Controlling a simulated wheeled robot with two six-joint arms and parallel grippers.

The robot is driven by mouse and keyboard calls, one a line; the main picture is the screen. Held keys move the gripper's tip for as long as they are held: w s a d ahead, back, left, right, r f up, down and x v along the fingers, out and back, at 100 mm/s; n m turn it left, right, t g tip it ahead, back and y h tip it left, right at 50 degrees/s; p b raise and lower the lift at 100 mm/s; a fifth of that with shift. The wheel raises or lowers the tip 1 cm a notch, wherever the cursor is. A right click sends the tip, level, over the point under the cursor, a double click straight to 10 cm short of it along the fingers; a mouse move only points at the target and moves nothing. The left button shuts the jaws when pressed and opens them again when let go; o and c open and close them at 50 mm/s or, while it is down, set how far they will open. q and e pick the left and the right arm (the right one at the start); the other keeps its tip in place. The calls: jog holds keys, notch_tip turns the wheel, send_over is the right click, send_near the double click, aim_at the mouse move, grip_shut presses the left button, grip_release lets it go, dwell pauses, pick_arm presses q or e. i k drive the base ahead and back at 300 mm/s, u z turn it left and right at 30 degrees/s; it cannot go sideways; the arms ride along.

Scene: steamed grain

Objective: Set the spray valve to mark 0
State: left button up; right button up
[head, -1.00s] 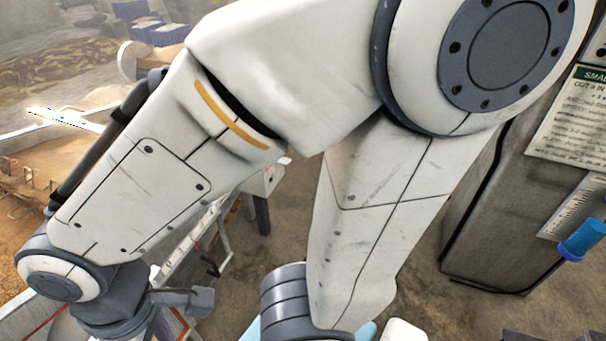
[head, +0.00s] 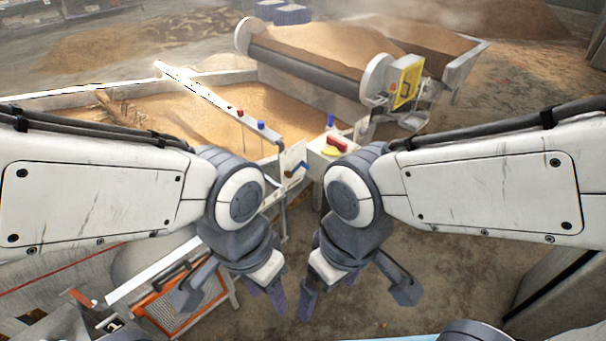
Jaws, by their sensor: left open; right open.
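A blue lever (head: 297,170) sits by a small pale plate (head: 291,157) at the near right corner of the grain bed. It may be the spray valve; its marks are too small to read. My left gripper (head: 265,292) is open and empty, pointing down, below and in front of the lever. My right gripper (head: 328,290) is open and empty beside it, also pointing down. Both grippers are apart from the lever.
A grain bed (head: 180,115) lies at left, and a roller machine (head: 310,75) behind. An orange-framed screen (head: 185,305) is at lower left. Bare floor (head: 440,280) is at lower right.

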aim_at(289, 174)
jog(key=z, duration=0.45)
jog(key=k, duration=0.5)
jog(key=z, duration=0.65)
jog(key=i, duration=1.15)
jog(key=u, duration=1)
jog(key=i, duration=0.55)
jog(key=u, duration=0.35)
